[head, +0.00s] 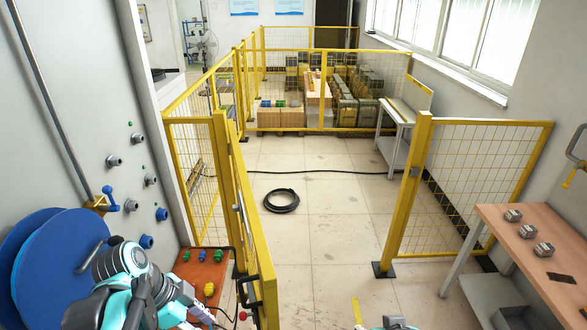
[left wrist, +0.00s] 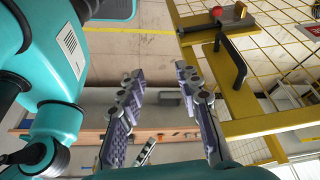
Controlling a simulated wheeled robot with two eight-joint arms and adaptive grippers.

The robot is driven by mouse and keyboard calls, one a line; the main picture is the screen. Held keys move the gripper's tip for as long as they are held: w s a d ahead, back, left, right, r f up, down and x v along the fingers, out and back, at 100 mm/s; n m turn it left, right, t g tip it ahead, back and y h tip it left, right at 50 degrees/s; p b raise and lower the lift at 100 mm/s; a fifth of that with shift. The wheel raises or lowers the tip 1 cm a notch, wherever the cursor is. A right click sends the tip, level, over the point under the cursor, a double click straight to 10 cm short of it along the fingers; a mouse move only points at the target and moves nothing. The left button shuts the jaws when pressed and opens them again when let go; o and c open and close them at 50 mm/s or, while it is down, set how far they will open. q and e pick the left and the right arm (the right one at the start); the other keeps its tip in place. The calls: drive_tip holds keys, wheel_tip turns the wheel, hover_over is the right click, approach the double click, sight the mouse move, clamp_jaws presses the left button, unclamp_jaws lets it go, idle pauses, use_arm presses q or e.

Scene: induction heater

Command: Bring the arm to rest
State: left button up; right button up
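My left arm (head: 130,280), teal and white, comes in at the lower left of the head view, beside the blue discs and the orange table. My left gripper (left wrist: 160,75) shows in the left wrist view with its two grey-purple fingers spread apart and nothing between them. In that view a black handle (left wrist: 232,65) on the yellow gate frame is to the right of the fingers, apart from them in the picture. Only a small teal and white part of me (head: 392,323) shows at the bottom edge of the head view. My right gripper is not in view.
The yellow mesh gate (head: 240,200) stands open just right of my left arm. Large blue discs (head: 55,255) are on the left wall. The orange table (head: 190,270) holds small coloured parts. A wooden table (head: 535,240) stands right. A black cable coil (head: 281,201) lies on the otherwise clear middle floor.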

use_arm(q)
wheel_tip(320, 180, down, 20)
drive_tip(key=w+n+t+y+b, duration=0.1)
drive_tip(key=n+t+y+b, duration=0.3)
drive_tip(key=n+b, duration=1)
drive_tip(key=d+t+b, duration=0.1)
drive_tip(key=t+b, duration=0.1)
drive_tip(key=shift+r+b, duration=0.15)
drive_tip(key=shift+b, duration=0.2)
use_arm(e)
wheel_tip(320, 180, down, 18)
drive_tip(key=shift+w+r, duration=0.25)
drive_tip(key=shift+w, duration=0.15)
